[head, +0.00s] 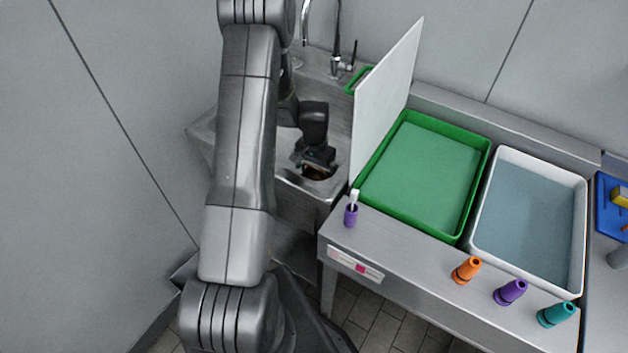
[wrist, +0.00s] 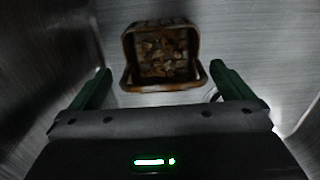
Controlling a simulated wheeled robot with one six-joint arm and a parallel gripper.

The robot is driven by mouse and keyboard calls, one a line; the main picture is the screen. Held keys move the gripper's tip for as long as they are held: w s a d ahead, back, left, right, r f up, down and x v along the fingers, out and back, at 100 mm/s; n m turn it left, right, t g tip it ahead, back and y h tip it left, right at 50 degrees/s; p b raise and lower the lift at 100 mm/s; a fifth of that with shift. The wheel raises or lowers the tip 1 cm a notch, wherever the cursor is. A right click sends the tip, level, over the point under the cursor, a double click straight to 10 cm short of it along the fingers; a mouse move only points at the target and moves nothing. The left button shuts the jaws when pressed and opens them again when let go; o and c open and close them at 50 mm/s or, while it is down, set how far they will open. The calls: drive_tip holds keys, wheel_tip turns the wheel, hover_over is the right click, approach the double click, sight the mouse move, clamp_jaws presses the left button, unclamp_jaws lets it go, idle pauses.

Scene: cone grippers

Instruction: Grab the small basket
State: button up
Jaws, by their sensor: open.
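The small basket (wrist: 160,55) is brown and squarish with a rim and a handle or bar along its near side. It lies in the metal sink, ahead of my gripper in the wrist view. My gripper (wrist: 161,88) is open, with its green fingers spread to either side of the basket's near edge. No contact with the basket is visible. In the head view my gripper (head: 316,164) is down in the sink, and only a small brown part of the basket (head: 315,173) shows beneath it.
The sink's metal walls (head: 333,180) surround my gripper closely. A tall white panel (head: 385,100) stands just to the right. Beyond it are a green tray (head: 478,190) and a white tray (head: 578,240).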

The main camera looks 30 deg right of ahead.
sight(315, 176)
drive_tip(key=shift+w+d+f+p, duration=0.15)
drive_tip(key=shift+f+p, duration=0.1)
drive_tip(key=shift+f, duration=0.8)
drive_tip(key=shift+w+f+p, duration=0.1)
drive_tip(key=shift+f+p, duration=0.1)
drive_tip(key=shift+f, duration=0.8)
drive_tip(key=shift+c, duration=0.2)
drive_tip(key=c, duration=0.9)
